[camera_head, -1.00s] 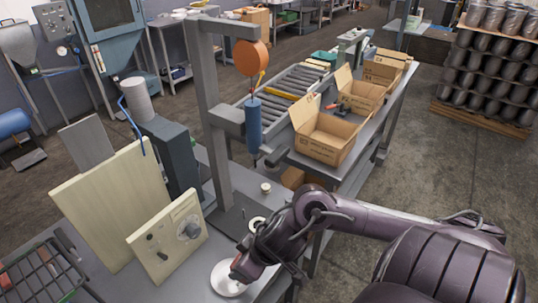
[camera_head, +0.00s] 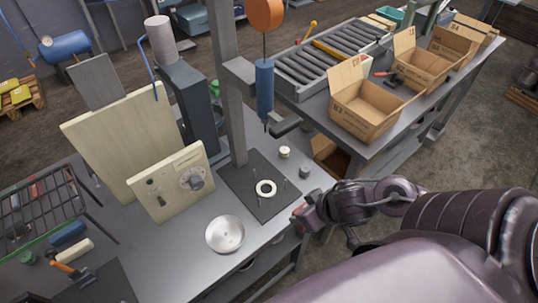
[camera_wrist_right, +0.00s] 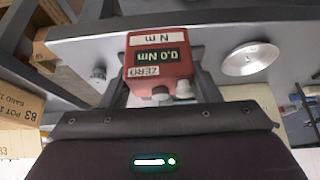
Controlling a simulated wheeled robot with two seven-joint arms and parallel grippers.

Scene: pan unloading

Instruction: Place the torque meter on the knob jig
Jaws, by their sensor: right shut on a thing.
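The torque meter (camera_wrist_right: 158,58) is a red box with a lit display reading 0.0 Nm, and a ZERO label. My right gripper (camera_head: 302,213) is shut on it, with a finger on each side in the wrist view. In the head view the gripper is at the bench's right edge, and the meter is mostly hidden. A cream panel with a grey knob (camera_head: 193,180) leans upright on the bench, left of the gripper. It looks like the knob jig, though I cannot be sure. My left gripper is not in view.
A round metal dish (camera_head: 225,234) lies on the bench left of my right gripper. Behind is a dark plate (camera_head: 240,190) with a white ring, pins and a tall post. A wire rack (camera_head: 45,215) stands left. Open cartons (camera_head: 368,108) are on the back-right table.

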